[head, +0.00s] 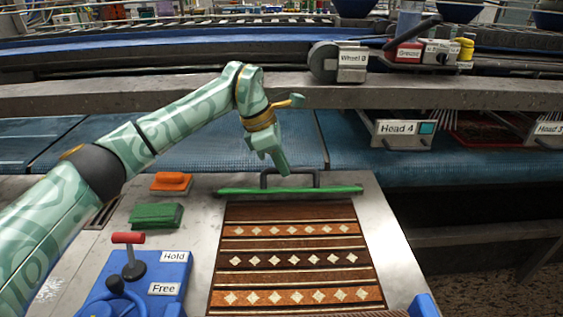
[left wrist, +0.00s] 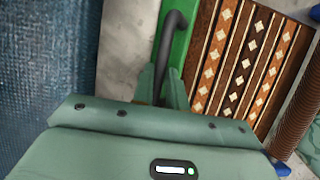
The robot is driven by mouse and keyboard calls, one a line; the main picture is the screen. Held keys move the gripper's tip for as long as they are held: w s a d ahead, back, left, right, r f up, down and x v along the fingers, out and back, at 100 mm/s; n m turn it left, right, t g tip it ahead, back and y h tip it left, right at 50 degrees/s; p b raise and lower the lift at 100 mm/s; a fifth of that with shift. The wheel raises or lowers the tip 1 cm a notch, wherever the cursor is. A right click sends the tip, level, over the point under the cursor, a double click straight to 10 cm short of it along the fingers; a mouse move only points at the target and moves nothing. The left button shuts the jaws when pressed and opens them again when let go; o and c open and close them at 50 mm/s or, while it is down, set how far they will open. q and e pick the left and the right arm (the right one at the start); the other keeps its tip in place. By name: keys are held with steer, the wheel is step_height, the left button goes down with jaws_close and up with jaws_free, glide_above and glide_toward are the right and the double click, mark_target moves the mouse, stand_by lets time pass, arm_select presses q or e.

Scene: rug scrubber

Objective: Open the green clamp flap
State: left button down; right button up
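The green clamp flap (head: 340,189) is a long thin bar lying flat across the far edge of the patterned rug (head: 290,260). A dark bent handle (head: 316,178) rises from its middle. My left gripper (head: 284,171) reaches down to this handle from above. In the left wrist view the handle (left wrist: 172,35) runs between the two fingers (left wrist: 161,88), which look closed around it; their exact contact is partly hidden. The green flap (left wrist: 183,50) and the rug (left wrist: 235,65) lie just right of the handle there. My right gripper is not in view.
Left of the rug are an orange block (head: 170,183), a green block (head: 156,215) and a blue control box (head: 170,270) with a red-topped lever (head: 130,255). Behind is a blue mesh belt (head: 200,145) under a grey beam (head: 190,92) bearing a wheel (head: 325,62).

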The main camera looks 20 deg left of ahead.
arm_select(q)
steer(key=shift+w+a+r, duration=0.1)
steer(key=shift+w+a, duration=0.05)
steer(key=shift+w, duration=0.1)
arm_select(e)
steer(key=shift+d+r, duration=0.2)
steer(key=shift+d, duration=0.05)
arm_select(q)
steer(key=shift+w+p, duration=0.1)
steer(key=shift+p, duration=0.2)
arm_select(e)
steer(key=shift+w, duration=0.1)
arm_select(q)
steer(key=shift+w+a+f+b, duration=0.2)
steer(key=shift+w+a, duration=0.1)
steer(key=shift+w, duration=0.45)
steer(key=shift+w+a+f+b, duration=0.15)
steer(key=shift+w+a, duration=0.2)
steer(key=shift+w, duration=0.35)
steer(key=shift+w+a+f+b, duration=0.1)
steer(key=shift+w+a+f, duration=0.15)
steer(key=shift+w, duration=0.5)
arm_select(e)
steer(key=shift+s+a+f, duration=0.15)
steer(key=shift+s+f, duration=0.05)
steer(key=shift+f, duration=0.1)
arm_select(q)
steer(key=shift+a+r, duration=0.1)
